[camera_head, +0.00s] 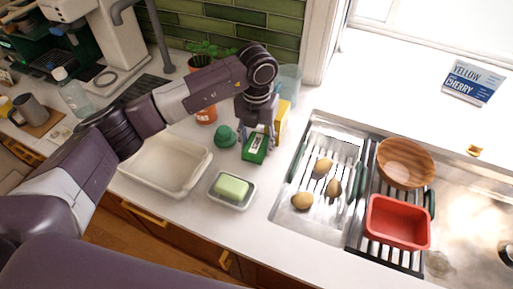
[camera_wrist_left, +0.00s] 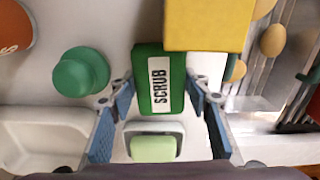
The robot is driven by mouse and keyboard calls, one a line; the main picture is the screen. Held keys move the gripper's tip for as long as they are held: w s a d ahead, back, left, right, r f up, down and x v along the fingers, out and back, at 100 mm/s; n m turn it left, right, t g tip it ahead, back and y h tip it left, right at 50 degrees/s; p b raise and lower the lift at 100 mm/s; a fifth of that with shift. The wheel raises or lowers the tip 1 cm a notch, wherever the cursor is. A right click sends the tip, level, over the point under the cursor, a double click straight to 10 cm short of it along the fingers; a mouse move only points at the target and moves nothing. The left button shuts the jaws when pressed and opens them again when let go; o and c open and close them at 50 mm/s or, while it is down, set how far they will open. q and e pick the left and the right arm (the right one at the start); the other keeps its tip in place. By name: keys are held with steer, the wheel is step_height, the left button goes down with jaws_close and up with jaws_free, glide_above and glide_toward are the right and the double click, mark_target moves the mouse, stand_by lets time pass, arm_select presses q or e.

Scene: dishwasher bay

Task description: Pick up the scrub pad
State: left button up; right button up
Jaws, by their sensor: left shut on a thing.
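The scrub pad (camera_head: 254,148) is a green block with a white label reading SCRUB, at the middle of the counter. It also shows in the left wrist view (camera_wrist_left: 145,63). My left gripper (camera_head: 259,133) reaches down onto it from above, with one finger on each side. In the left wrist view, the gripper's blue-padded fingers (camera_wrist_left: 160,95) flank the pad, and it is shut on it. I cannot tell whether the pad touches the counter. My right gripper is not in view.
A yellow box (camera_head: 282,120) stands close behind the pad. A green knobbed object (camera_head: 224,136) is just left. A soap dish (camera_head: 233,203) with green soap sits in front, and a cream basin (camera_head: 196,183) lies left. The sink rack (camera_head: 350,150) is right.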

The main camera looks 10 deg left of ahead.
mark_target(257, 143)
arm_select(q)
step_height(257, 143, up, 18)
steer(key=b, duration=0.3)
steer(key=shift+b, duration=0.35)
